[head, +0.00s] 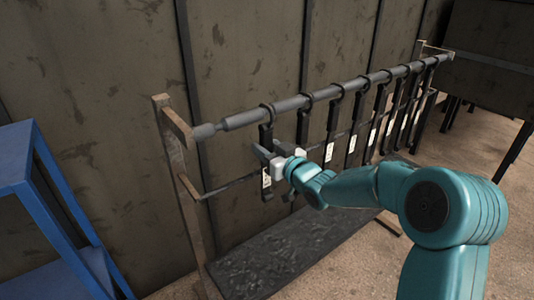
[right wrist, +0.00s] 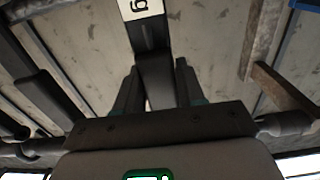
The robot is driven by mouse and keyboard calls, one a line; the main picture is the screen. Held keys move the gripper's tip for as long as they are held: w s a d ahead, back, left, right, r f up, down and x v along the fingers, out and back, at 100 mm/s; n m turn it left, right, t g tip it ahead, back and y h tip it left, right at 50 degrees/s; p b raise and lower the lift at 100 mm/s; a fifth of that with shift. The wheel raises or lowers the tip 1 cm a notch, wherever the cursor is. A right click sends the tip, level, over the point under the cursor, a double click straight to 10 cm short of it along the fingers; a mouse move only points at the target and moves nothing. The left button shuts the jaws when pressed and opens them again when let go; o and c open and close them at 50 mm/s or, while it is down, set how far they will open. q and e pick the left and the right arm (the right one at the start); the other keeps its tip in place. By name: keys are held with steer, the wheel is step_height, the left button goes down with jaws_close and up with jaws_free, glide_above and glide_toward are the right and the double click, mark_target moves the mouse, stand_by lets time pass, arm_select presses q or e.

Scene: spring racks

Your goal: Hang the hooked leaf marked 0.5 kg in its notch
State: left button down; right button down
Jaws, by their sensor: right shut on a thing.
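My right gripper (head: 268,155) is at the near left end of the dark rail (head: 240,120), shut on a dark hooked leaf (head: 266,134). The leaf hangs upright and its hook is at the rail; I cannot tell whether it sits in a notch. Its white label (head: 266,178) is too small to read in the head view. In the right wrist view the leaf (right wrist: 153,75) stands between the two fingers, and only a "g" shows on its label (right wrist: 140,9). My left gripper is not in view.
Several similar dark leaves (head: 332,120) with white labels hang along the rail to the right. A thin lower bar (head: 232,186) runs below. A wooden post (head: 178,160) holds the rail's near end. A blue shelf frame (head: 50,205) stands at left, a dark slab (head: 290,255) below.

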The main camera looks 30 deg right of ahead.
mark_target(269, 135)
steer(key=shift+r+p, duration=0.75)
steer(key=shift+r, duration=0.75)
steer(key=shift+s, duration=0.2)
steer(key=shift+s+r+b, duration=0.15)
steer(key=shift+r+b, duration=0.05)
steer(key=shift+b, duration=0.1)
steer(key=shift+r, duration=0.1)
steer(key=shift+r, duration=0.3)
steer(key=shift+r, duration=0.1)
